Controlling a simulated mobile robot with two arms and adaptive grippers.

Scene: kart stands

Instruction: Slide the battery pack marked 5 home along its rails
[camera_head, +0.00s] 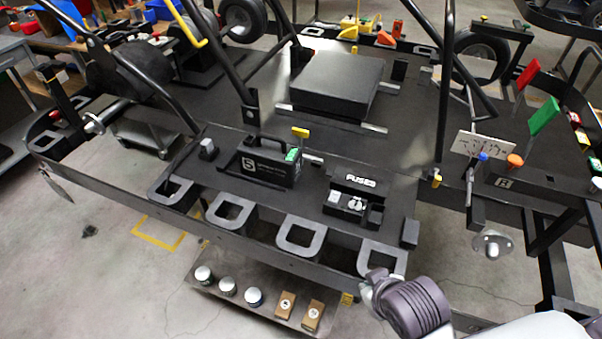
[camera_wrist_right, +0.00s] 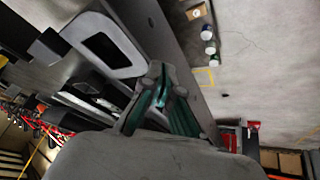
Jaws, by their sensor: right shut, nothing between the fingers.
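The battery pack marked 5 (camera_head: 268,164) is a black box with a handle on top and a white 5 on its front. It sits upright on the kart's black deck (camera_head: 215,178), left of the fuse box. A green piece is at its right end, with a yellow tag behind. Its rails are hard to make out. My right gripper (camera_head: 372,284) is shut and empty at the deck's front right edge, well apart from the pack. Its fingers (camera_wrist_right: 165,95) show in the right wrist view beside a grey-rimmed loop. My left gripper is not in view.
A fuse box (camera_head: 352,192) marked FUSES stands right of the pack. Grey loops (camera_head: 300,234) line the deck's front edge. A low shelf (camera_head: 225,303) below holds several silver-topped cans and wooden blocks. A white card (camera_head: 480,146) and coloured flags stand at right.

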